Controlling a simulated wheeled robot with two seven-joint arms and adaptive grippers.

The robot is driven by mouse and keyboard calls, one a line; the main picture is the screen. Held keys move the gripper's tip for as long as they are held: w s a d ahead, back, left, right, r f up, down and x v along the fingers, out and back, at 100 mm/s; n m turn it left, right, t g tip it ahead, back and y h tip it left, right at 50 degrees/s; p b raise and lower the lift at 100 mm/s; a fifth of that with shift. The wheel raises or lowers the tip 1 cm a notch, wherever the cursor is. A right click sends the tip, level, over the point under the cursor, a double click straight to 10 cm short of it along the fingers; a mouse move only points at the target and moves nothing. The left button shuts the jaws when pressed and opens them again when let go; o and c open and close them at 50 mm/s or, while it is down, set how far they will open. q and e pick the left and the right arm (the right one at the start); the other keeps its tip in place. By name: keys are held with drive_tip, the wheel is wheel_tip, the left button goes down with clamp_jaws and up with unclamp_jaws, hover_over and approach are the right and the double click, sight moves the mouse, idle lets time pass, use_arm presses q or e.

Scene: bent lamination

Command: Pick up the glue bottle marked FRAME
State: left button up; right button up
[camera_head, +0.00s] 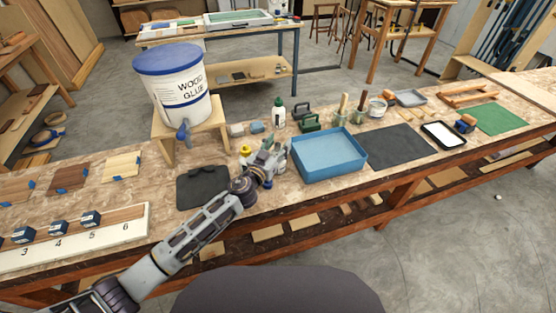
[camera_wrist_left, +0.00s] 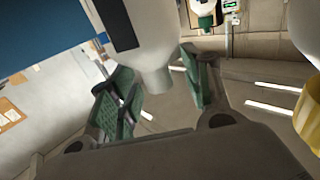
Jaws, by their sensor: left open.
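My left gripper (camera_head: 276,156) is at the left edge of the blue tray, among the glue bottles. In the left wrist view it is open (camera_wrist_left: 154,66), its green-padded fingers on either side of a white bottle's neck (camera_wrist_left: 155,78). This bottle has a dark label (camera_wrist_left: 118,24); no marking is readable. It is mostly hidden by the gripper in the head view. A yellow-capped bottle (camera_head: 245,152) stands just left of the gripper; its yellow cap shows in the wrist view (camera_wrist_left: 309,112). My right gripper is out of view.
The blue tray (camera_head: 328,171) is right of the gripper. A dark mat (camera_head: 203,188) lies to its left. The wood glue bucket (camera_head: 176,92) stands on a wooden stool (camera_head: 215,116) at back left.

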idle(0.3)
use_arm(q)
drive_tip(key=shift+s+f, duration=0.1)
clamp_jaws()
